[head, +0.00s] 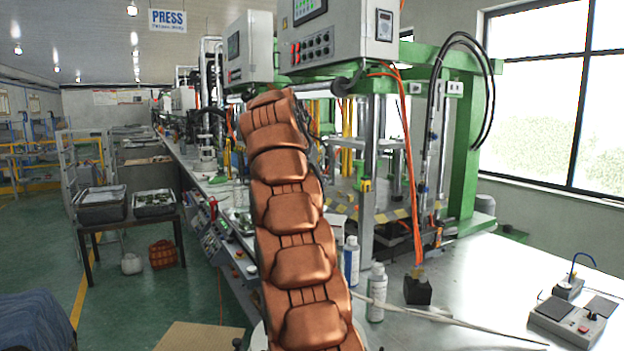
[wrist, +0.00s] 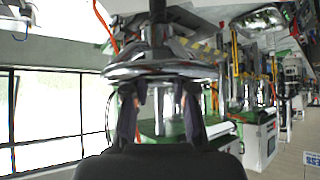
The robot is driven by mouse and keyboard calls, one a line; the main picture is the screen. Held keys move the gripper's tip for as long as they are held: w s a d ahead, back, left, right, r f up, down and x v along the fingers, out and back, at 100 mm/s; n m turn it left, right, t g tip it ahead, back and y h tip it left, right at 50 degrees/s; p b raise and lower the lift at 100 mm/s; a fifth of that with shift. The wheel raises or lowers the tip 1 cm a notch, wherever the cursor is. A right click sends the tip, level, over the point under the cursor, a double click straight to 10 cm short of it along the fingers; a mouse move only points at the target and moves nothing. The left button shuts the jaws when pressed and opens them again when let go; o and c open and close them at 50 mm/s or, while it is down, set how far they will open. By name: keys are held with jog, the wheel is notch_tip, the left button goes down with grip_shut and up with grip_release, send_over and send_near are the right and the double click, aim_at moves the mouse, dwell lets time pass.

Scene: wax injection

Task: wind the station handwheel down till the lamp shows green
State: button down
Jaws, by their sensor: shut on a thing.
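A shiny metal handwheel (wrist: 160,69) shows in the upper middle of the wrist view, with a dark shaft above it. My gripper (wrist: 160,92) reaches up to its near rim, one dark finger on each side, and is shut on it. The exact contact is hard to see in the shade under the rim. In the head view my copper-coloured arm rises to the press, and its end and the gripper are hidden. I cannot make out a lit green lamp in either view.
The green press frame (head: 467,150) and a control box (head: 315,40) stand close around the arm's end. White bottles (head: 376,292), a small black block (head: 418,290) and a switch box (head: 568,320) are on the metal bench (head: 480,270). Orange hoses hang near the press.

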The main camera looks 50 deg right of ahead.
jog(key=c, duration=1.2)
grip_release()
jog(key=shift+r, duration=0.1)
jog(key=v, duration=0.3)
jog(key=shift+s+a+r, duration=0.1)
jog(key=shift+s+a, duration=0.05)
jog(key=shift+a, duration=0.25)
